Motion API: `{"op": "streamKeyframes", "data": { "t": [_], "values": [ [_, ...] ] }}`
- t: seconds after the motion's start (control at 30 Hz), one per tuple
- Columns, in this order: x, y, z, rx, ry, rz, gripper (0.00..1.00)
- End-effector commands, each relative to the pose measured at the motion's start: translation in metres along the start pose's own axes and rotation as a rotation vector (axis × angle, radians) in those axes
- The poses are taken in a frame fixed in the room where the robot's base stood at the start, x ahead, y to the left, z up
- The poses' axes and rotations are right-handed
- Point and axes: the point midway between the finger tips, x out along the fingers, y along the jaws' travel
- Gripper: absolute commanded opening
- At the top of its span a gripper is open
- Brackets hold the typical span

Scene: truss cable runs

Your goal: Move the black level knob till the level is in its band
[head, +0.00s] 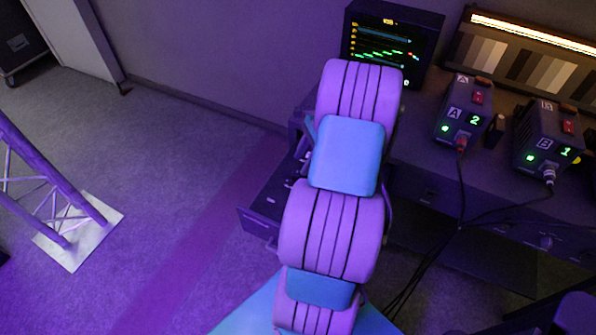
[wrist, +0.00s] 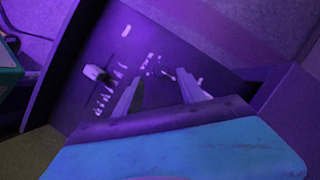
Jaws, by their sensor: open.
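The monitor (head: 388,52) in the head view shows a stepped green trace with a red mark at its right end and yellow markings on the left; I cannot read whether the level is in its band. A dark control panel (head: 268,197) sits low at the desk's left end, partly hidden by my arm. In the wrist view the panel (wrist: 75,105) carries a larger pale-topped control (wrist: 95,73) and several small pale ones. I cannot tell which is the black level knob. My gripper (wrist: 158,76) is open above the panel, with nothing seen between its fingers.
Two boxes, A (head: 463,108) and B (head: 547,138), stand on the desk with lit green digits, red switches and plugged cables (head: 460,200). A lit grey-step chart (head: 525,60) stands behind them. A truss (head: 50,190) on a white plate stands at left. Floor between is clear.

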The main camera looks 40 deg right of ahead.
Motion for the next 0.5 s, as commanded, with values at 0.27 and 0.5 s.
{"op": "streamKeyframes", "data": {
  "t": [0.27,0.5],
  "values": [
    [0.046,0.000,-0.001,-0.001,0.001,-0.001,0.47],
    [0.051,0.000,-0.001,0.000,0.002,-0.001,0.47]
  ]
}}
